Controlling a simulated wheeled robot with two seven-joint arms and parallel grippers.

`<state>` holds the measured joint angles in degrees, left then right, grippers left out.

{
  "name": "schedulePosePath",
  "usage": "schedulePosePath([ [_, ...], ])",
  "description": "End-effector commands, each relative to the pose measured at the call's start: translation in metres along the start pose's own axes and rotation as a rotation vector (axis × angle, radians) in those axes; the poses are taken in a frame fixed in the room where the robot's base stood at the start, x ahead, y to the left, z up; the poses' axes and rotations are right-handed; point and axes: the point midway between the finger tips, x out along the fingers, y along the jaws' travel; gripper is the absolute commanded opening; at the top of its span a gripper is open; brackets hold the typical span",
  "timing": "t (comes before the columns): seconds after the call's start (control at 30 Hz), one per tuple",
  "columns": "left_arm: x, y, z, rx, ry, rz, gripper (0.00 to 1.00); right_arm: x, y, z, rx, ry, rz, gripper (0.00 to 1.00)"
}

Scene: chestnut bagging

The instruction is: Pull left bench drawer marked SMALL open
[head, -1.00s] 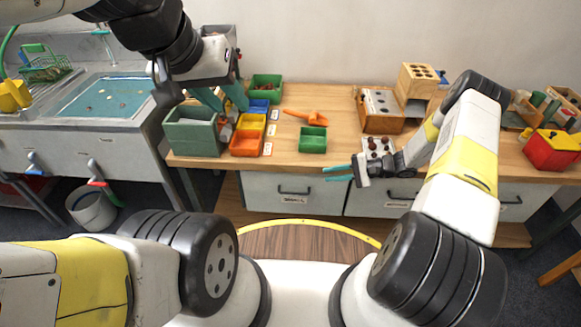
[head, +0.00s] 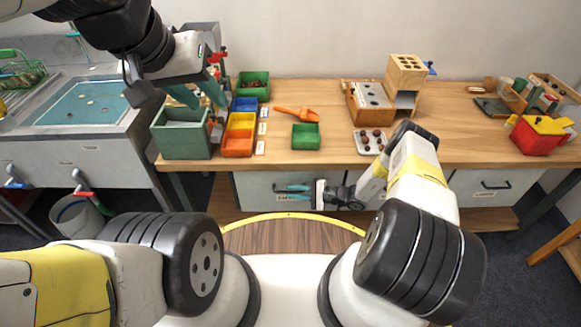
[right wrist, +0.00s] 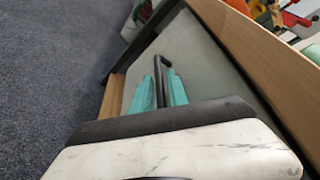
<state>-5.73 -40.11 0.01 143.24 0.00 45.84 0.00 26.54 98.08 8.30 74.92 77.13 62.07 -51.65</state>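The left bench drawer (head: 252,188) is a grey front under the wooden bench and looks closed. Its label is partly hidden by my right gripper (head: 298,192), so I cannot read it fully. My right gripper is at the drawer's dark handle. In the right wrist view, the black handle (right wrist: 159,70) lies between the two teal fingers (right wrist: 160,92), which stand apart on either side of it. The drawer front (right wrist: 208,62) fills the area beyond. My left gripper (head: 200,92) is raised over the green bin at the bench's left, its teal fingers apart and seemingly empty.
On the bench (head: 345,104) are a green bin (head: 182,140), coloured trays (head: 238,144), an orange scoop (head: 296,113), a small green tray (head: 305,137) and a chestnut tray (head: 363,150). Another drawer (head: 484,186) lies right. A sink (head: 85,103) stands left.

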Motion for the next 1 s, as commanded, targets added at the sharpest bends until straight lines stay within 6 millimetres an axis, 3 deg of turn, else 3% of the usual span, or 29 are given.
schedulePosePath([
  [0.37,0.0000,0.0000,0.0000,0.000,0.000,0.000,0.36,0.0108,0.0001,-0.0001,0.000,0.001,0.000,0.20],
  [0.5,0.0000,0.0000,0.0000,0.000,0.000,0.000,0.36,0.0107,0.0001,0.0000,0.000,0.000,0.000,0.00],
  [1.0,0.0000,0.0000,0.0000,0.000,0.000,0.000,0.36,0.0104,0.0003,0.0001,0.000,0.000,0.001,0.00],
])
